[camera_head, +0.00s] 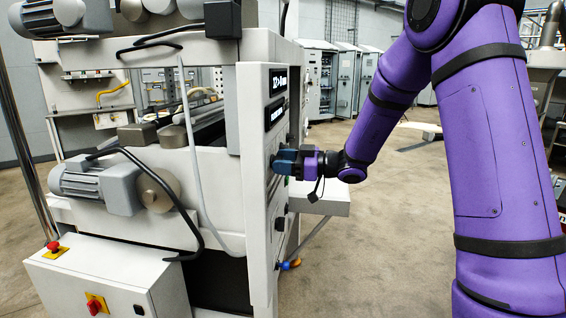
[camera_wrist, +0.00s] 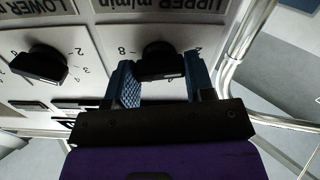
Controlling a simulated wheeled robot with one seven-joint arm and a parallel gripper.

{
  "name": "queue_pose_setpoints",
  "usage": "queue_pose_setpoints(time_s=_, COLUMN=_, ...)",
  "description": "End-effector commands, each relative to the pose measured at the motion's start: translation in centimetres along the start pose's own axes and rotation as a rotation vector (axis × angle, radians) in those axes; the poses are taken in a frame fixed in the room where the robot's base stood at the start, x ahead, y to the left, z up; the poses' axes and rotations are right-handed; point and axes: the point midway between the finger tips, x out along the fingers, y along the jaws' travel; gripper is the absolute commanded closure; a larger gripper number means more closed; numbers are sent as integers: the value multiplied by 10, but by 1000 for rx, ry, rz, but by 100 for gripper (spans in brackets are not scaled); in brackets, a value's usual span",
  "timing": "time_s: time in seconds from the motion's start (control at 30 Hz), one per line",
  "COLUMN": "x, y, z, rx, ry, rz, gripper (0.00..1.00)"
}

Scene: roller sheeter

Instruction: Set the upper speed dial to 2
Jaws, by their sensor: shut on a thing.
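In the wrist view the panel appears upside down. The upper speed dial (camera_wrist: 160,58) is a black round knob below the label "UPPER m/min". My gripper (camera_wrist: 160,80) has its blue fingers on either side of this knob and is shut on it. An 8 shows beside the left finger; the other numerals are mostly hidden or cut by the fingers. I cannot tell which number the knob points to. In the head view my gripper (camera_head: 284,161) is at the machine's side panel and hides the dial.
The lower dial (camera_wrist: 40,65), a similar black knob with its own scale, sits to the left in the wrist view. A bent metal tube (camera_wrist: 232,70) runs close by on the right. The machine's side panel (camera_head: 256,215) faces open floor (camera_head: 380,215) on the right.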

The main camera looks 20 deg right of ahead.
Motion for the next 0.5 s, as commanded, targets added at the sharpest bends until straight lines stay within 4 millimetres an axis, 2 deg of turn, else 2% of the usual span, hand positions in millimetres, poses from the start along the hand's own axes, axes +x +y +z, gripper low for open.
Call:
queue_pose_setpoints(time_s=0.2, x=-1, y=-1, z=2, rx=4, ry=-5, rz=-1, gripper=75)
queue_pose_setpoints(time_s=0.23, x=-1, y=-1, z=2, rx=5, ry=-5, rz=-1, gripper=44)
queue_pose_setpoints(time_s=0.3, x=-1, y=-1, z=2, rx=4, ry=-4, rz=-1, gripper=28)
queue_pose_setpoints(time_s=0.33, x=-1, y=-1, z=2, rx=4, ry=-4, rz=-1, gripper=26)
queue_pose_setpoints(time_s=0.5, x=0, y=0, z=1, rx=3, ry=-2, rz=-1, gripper=26)
